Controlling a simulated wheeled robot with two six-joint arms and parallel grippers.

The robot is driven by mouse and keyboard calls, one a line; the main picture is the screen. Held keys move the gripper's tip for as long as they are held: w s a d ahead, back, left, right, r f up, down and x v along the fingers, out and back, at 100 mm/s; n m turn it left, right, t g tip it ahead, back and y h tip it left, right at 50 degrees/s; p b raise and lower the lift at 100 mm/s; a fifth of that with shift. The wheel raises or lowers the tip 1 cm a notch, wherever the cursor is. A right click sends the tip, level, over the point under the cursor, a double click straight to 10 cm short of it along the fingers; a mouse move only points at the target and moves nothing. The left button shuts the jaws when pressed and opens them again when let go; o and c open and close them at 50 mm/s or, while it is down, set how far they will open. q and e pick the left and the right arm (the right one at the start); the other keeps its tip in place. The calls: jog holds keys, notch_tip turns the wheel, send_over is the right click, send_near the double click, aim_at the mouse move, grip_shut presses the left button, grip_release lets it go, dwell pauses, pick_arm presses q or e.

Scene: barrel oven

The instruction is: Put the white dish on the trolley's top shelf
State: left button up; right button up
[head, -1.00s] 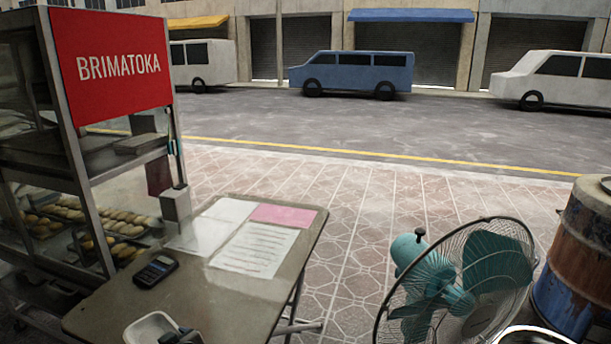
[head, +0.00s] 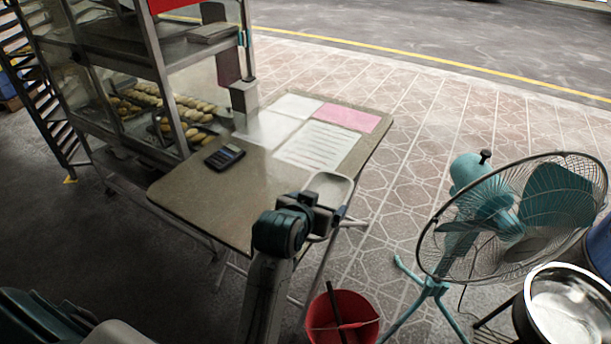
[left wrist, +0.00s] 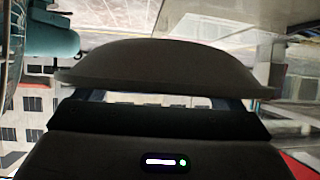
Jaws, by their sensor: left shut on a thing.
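The white dish (head: 334,186) is a shallow rounded tray with a pale rim, held tilted in the head view by the table's right edge. My left gripper (head: 312,206) is shut on its near side, and the gripper hides part of it. In the left wrist view the dish (left wrist: 165,65) shows as a dark grey curved shape across the jaws (left wrist: 160,98). I cannot tell for sure which thing is the trolley; a tall slotted rack (head: 45,95) stands at the far left. My right gripper is out of view.
The table (head: 190,190) bears a calculator (head: 224,157) and papers (head: 318,146). A glass case with buns (head: 170,85) stands behind it on the left. A red bucket (head: 345,318), a teal fan (head: 490,205) and a metal bowl (head: 570,305) stand at the right. Dark floor is open at lower left.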

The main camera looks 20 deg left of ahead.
pick_arm(q)
jog(key=s+a+f+n+g+y+b, duration=0.1)
jog(key=a+f+n+y, duration=0.1)
jog(key=a+f, duration=0.1)
jog(key=s+a+f+n+g+y+b, duration=0.1)
jog(key=a+f+n+y, duration=0.2)
jog(key=a, duration=0.3)
jog(key=s+a+f+n+y, duration=0.1)
jog(key=a+f+n+y, duration=0.1)
jog(key=a+f+y, duration=0.1)
jog(key=shift+a+f+n+g+b, duration=0.2)
jog(key=shift+a+f, duration=0.05)
jog(key=shift+a, duration=0.3)
jog(key=shift+a+f+n+g+b, duration=0.2)
jog(key=shift+a+f, duration=0.05)
jog(key=shift+a, duration=0.3)
jog(key=s+a+n+g+y+b, duration=0.2)
jog(key=s+a+n+g+y, duration=0.2)
jog(key=a+n+g, duration=0.3)
jog(key=s+a+n, duration=0.1)
jog(key=a, duration=0.4)
jog(key=shift+s+a+f, duration=0.2)
jog(key=shift+f, duration=0.15)
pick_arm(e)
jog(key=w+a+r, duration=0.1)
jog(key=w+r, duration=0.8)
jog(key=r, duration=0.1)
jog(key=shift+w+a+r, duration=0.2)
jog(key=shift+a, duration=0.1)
